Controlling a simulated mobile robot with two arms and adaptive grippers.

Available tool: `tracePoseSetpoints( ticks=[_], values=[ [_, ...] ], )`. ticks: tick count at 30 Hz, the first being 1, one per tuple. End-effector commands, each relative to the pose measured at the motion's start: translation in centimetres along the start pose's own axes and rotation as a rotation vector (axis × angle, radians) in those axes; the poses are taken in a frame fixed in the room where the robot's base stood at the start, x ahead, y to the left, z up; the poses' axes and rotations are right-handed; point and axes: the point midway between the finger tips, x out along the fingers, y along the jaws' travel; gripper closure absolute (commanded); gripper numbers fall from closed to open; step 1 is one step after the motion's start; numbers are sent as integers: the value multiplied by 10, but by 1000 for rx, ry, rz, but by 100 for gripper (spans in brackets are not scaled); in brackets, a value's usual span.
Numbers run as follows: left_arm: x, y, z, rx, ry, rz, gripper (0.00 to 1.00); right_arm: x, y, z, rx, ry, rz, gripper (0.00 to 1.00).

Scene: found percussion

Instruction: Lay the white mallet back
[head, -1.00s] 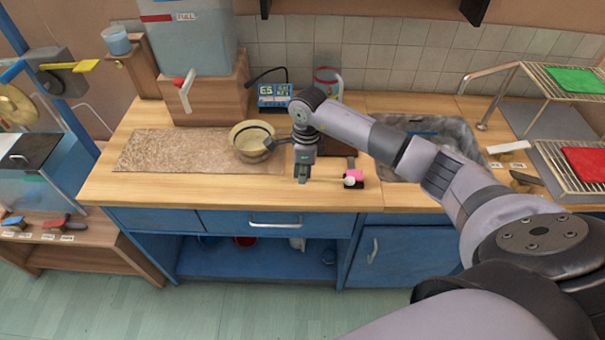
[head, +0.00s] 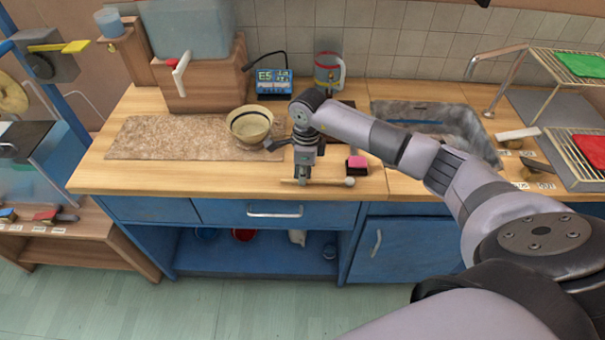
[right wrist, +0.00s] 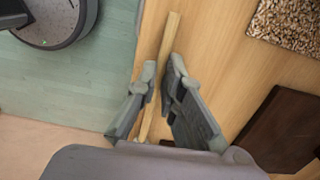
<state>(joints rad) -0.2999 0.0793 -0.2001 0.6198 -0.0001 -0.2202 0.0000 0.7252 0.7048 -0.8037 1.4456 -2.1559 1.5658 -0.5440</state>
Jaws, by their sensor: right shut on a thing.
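The white mallet shows in the head view as a thin pale wooden handle with a small round whitish head (head: 350,182) at its right end. My right gripper (head: 302,181) is shut on the handle, left of the head, near the counter's front edge. In the right wrist view the handle (right wrist: 168,38) runs between the fingers of the right gripper (right wrist: 160,82); the head is hidden there. I cannot tell whether the mallet touches the counter. My left gripper is not in view.
A pink-topped block (head: 357,163) stands just behind the mallet head. The sink (head: 432,125) is to the right. A low wooden shelf (head: 70,238) at left holds blue and red items.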

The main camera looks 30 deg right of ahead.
Motion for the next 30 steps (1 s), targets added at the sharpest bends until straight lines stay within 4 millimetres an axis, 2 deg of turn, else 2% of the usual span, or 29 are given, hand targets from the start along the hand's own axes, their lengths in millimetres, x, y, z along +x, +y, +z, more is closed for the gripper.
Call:
tracePoseSetpoints(
  ticks=[23, 24, 30],
  values=[
    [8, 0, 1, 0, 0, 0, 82, 7, 0, -1, 1, 1, 1, 100],
    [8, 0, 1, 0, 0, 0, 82, 7, 0, -1, 1, 1, 1, 90],
    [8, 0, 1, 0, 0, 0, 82, 6, 0, -1, 0, 1, 1, 77]
  ],
)
